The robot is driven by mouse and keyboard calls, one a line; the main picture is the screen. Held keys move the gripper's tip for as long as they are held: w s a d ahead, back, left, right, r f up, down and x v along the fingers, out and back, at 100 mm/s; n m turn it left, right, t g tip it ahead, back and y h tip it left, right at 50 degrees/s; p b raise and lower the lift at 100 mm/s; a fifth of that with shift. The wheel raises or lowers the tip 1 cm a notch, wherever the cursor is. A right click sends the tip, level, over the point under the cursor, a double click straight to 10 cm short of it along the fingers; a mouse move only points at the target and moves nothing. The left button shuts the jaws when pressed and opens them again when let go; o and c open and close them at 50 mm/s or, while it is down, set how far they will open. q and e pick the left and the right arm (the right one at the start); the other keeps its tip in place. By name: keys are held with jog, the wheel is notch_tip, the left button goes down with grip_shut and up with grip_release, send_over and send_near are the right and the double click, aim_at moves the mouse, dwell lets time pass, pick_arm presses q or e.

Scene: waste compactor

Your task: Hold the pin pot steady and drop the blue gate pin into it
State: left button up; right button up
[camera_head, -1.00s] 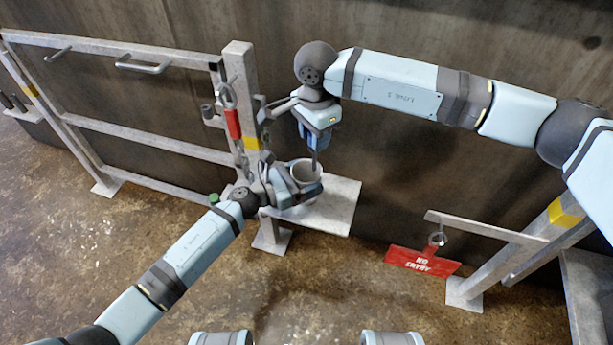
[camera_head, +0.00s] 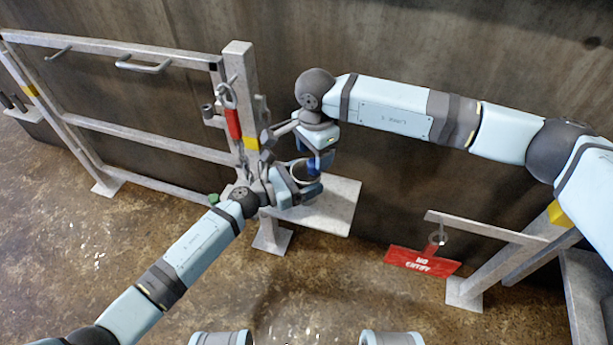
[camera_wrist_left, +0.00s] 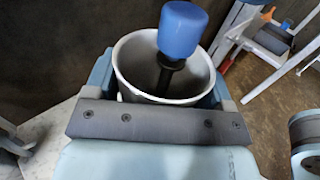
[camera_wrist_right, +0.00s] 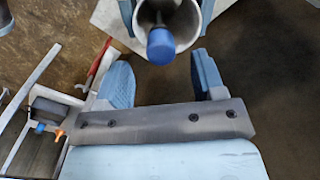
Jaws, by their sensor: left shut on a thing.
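The pin pot (camera_head: 300,180) is a light grey round cup. My left gripper (camera_wrist_left: 160,85) is shut on the pot, with one finger on each side of it, above the small shelf. The blue gate pin (camera_wrist_left: 182,30) has a blue head and a dark shaft. Its shaft is inside the pot and its head sticks up above the rim; where the tip rests is hidden. My right gripper (camera_wrist_right: 162,80) is open above the pot. Its fingers are apart, and the blue head (camera_wrist_right: 161,46) lies just beyond their tips in the right wrist view.
A grey shelf plate (camera_head: 335,205) lies below the pot. The gate post (camera_head: 240,90) stands close to the left, with a red-bodied clip (camera_head: 233,124) hanging on it. A red "no entry" sign (camera_head: 421,262) hangs on a bar at the right.

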notch_tip(320, 180, up, 12)
dwell(0.6)
dwell(0.5)
pick_arm(q)
jog(key=o, duration=0.9)
jog(key=v, duration=1.2)
